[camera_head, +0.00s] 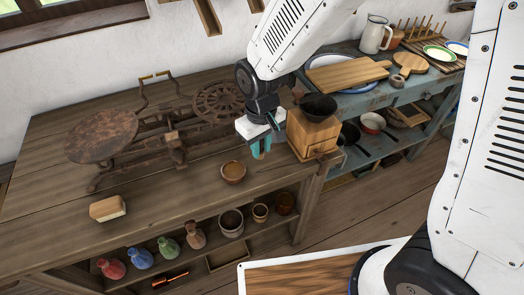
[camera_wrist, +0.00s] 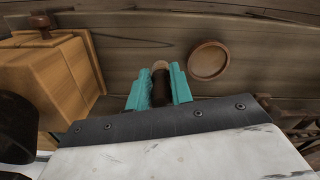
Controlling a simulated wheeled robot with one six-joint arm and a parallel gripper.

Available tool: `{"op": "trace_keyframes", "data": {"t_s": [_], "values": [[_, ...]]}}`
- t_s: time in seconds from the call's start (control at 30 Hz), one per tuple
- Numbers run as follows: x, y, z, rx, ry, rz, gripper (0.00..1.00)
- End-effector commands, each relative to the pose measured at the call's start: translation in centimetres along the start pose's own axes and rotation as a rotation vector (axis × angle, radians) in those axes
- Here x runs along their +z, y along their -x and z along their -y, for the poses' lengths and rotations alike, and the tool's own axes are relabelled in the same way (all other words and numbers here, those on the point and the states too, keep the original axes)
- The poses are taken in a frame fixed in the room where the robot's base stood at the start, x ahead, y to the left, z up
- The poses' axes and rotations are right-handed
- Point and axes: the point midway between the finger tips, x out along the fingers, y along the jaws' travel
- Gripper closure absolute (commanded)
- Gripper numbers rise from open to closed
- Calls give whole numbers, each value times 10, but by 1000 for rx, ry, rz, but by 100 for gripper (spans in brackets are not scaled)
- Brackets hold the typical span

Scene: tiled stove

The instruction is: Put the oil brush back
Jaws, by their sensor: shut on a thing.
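My gripper (camera_head: 262,146) with teal fingers is above the right part of the wooden workbench, between a small brown bowl and a wooden box grinder. In the wrist view the fingers (camera_wrist: 160,88) are shut on a narrow dark brown thing with a round tan end, which I take to be the oil brush (camera_wrist: 160,67). Most of it is hidden by the fingers, so its bristles cannot be made out. The small bowl (camera_head: 233,173) stands left of the gripper on the bench; it also shows right of the fingers in the wrist view (camera_wrist: 209,60).
The box grinder (camera_head: 312,135) stands close right of the gripper. A rusty scale (camera_head: 170,135) and a wood-backed block (camera_head: 108,208) are on the bench. Bottles (camera_head: 168,247), pots (camera_head: 231,222) and an orange-handled tool (camera_head: 170,280) sit on the shelf below. The bench front is mostly clear.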

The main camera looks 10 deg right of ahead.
Motion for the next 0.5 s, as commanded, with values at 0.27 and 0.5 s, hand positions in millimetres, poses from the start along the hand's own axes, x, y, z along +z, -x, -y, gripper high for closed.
{"op": "trace_keyframes", "data": {"t_s": [0.27, 0.5], "values": [[-5, -32, -8, 0, -1, 4, 100], [-6, -36, -8, 0, -1, 0, 100]]}}
